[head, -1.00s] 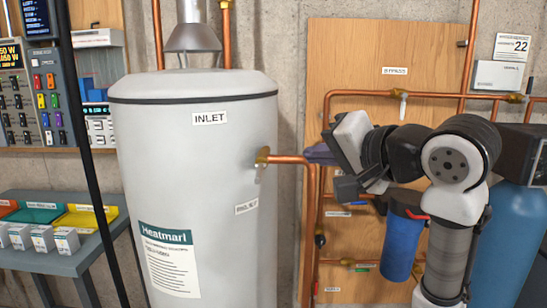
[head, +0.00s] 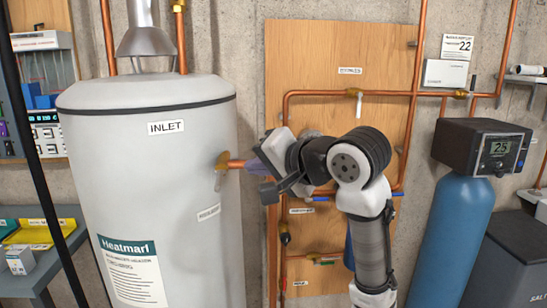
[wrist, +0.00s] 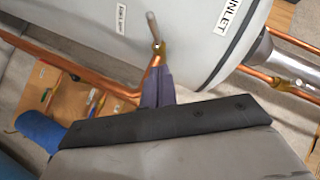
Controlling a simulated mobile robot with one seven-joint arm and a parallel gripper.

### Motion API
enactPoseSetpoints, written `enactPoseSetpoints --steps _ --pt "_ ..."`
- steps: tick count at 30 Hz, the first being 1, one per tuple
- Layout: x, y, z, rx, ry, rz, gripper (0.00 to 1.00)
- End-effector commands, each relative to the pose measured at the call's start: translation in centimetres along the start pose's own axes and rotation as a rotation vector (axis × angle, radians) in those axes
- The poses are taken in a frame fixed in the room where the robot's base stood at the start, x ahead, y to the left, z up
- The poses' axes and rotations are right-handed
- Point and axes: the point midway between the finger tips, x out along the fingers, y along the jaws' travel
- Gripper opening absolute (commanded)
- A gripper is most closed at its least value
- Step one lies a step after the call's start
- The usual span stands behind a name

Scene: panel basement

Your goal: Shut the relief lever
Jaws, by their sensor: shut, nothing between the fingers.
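The relief lever (head: 219,182) is a small metal handle on the brass valve (head: 222,160) at the right side of the grey tank (head: 150,190). In the head view it points down from the valve, above the small label (head: 208,213). In the wrist view the lever (wrist: 152,27) is a thin bar pointing toward the top of the picture. My gripper (head: 255,167) is just right of the valve, in front of the copper outlet pipe, not visibly touching the lever. Its purplish fingers (wrist: 157,90) are together and empty, with their tips just below the valve in the wrist view.
A copper pipe (head: 300,150) runs over the wooden board (head: 330,60) behind my arm. A blue cylinder (head: 460,240) with a dark control head stands at the right. A bench (head: 45,265) with trays is at the left. The space before the tank is clear.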

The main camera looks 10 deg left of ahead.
Motion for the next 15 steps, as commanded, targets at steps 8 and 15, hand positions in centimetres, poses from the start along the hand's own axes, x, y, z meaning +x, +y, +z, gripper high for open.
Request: enactPoseSetpoints --steps 8,15 --pt "4.2 -0.1 1.6 0.000 -0.002 0.000 0.00" --pt "5.3 0.0 2.8 -0.001 0.000 0.000 0.00"
